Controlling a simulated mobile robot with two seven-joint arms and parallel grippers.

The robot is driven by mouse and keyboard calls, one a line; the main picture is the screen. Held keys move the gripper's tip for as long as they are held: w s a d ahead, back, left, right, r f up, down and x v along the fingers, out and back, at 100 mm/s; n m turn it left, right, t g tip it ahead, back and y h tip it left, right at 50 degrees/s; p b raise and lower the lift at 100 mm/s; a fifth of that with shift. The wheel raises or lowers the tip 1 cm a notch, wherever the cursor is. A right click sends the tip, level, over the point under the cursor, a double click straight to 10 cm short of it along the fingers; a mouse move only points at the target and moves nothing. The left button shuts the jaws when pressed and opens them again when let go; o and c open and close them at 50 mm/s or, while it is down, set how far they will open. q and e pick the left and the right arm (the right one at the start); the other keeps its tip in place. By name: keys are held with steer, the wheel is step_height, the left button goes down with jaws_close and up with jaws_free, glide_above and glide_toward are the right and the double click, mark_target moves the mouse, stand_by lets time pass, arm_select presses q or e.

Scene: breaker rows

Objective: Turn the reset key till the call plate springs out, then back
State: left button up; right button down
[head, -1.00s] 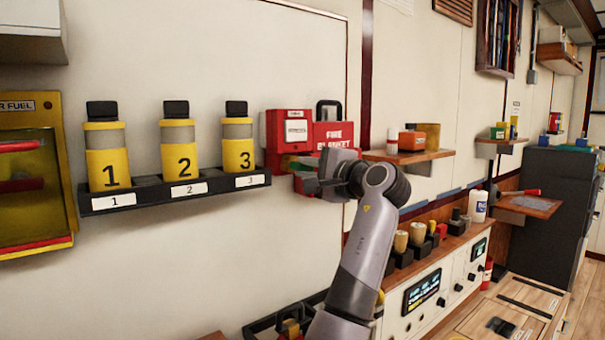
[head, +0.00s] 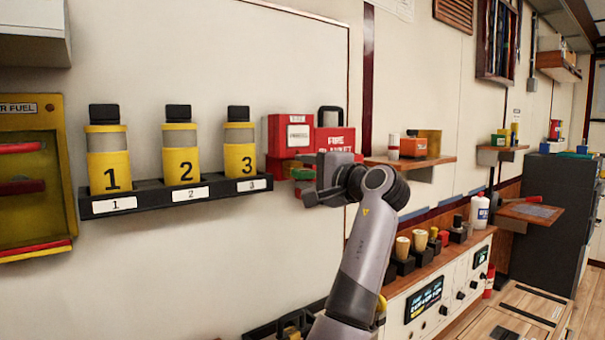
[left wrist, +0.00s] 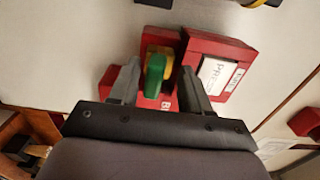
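The red call box (head: 270,165) is on the wall, and its front plate (head: 297,134) with a white label seems to stand out from it. The plate also shows in the left wrist view (left wrist: 216,73). The reset key has a green grip (head: 303,174) beneath the plate. In the left wrist view the green grip (left wrist: 155,76) lies between my left fingers, with yellow beside it. My left gripper (left wrist: 158,88) is open, with gaps on both sides of the key. Its fingers (head: 308,192) are just below the key in the head view. My right gripper is not in view.
A red fire blanket box (head: 335,139) is close on the right. A rack (head: 150,197) with three numbered yellow bottles is on the left. A wooden shelf (head: 432,161) with small items juts out farther right. The wall below the rack is clear.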

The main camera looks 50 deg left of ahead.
arm_select(q)
steer(key=shift+d, duration=0.15)
steer(key=d, duration=1.1)
steer(key=shift+s+d, duration=0.4)
steer(key=shift+s, duration=0.05)
